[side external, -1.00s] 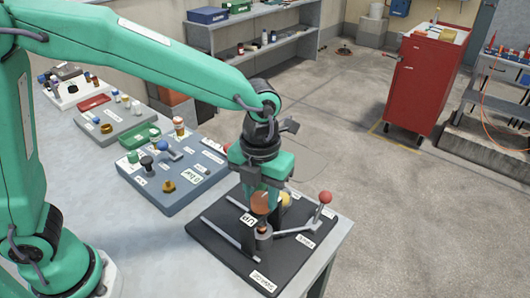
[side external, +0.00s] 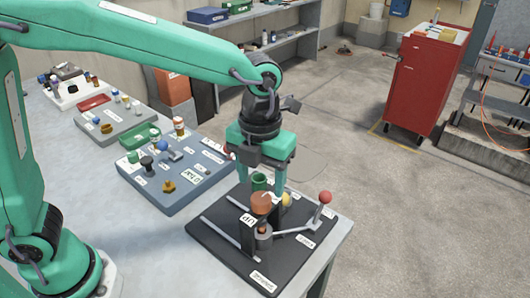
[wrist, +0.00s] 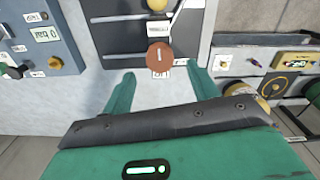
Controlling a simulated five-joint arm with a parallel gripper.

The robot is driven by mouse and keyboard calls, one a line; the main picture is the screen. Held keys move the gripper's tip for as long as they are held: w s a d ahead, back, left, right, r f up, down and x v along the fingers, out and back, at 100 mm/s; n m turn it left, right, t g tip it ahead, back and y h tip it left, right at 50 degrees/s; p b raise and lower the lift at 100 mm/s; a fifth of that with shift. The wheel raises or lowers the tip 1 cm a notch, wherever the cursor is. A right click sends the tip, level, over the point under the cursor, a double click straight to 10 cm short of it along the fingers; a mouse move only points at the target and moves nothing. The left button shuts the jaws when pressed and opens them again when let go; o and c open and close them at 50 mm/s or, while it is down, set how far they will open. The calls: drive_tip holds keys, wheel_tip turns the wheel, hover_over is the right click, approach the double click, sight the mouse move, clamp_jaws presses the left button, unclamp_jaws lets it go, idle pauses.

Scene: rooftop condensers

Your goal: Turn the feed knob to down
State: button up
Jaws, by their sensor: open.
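An orange-brown round knob (side external: 261,203) stands on the black panel (side external: 222,257) at the table's front corner. In the wrist view the knob (wrist: 160,54) shows a short pale mark running up and down the picture, with a partly hidden label at its lower edge. I cannot read which knob is the feed knob. My gripper (side external: 262,187) points down just above and behind this knob, open and empty. In the wrist view its two fingers (wrist: 161,74) are spread wide, with the knob ahead between their tips, apart from both.
A yellow knob (side external: 286,199) is close beside the orange one. A lever with a red ball (side external: 325,197) rises at the panel's right. A blue-grey panel (side external: 150,190) with several knobs lies to the left. A red tool cabinet (side external: 425,85) stands away on the floor.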

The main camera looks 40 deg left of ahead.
sight(258, 197)
drive_tip(key=shift+r, duration=1.85)
drive_tip(key=shift+a, duration=0.1)
drive_tip(key=shift+a+r+n, duration=0.1)
drive_tip(key=shift+a+n, duration=0.1)
drive_tip(key=shift+n, duration=0.2)
drive_tip(key=s+a+n+t, duration=0.2)
drive_tip(key=s+a+n, duration=0.2)
drive_tip(key=n, duration=0.7)
drive_tip(key=s+a+n+t, duration=0.1)
drive_tip(key=s+a+n, duration=0.3)
drive_tip(key=a+n, duration=0.5)
drive_tip(key=s+a+r+n+t, duration=0.1)
drive_tip(key=s+a+n, duration=0.3)
drive_tip(key=n, duration=0.9)
drive_tip(key=shift+a+t, duration=0.8)
drive_tip(key=shift+a, duration=0.9)
drive_tip(key=shift+r, duration=0.1)
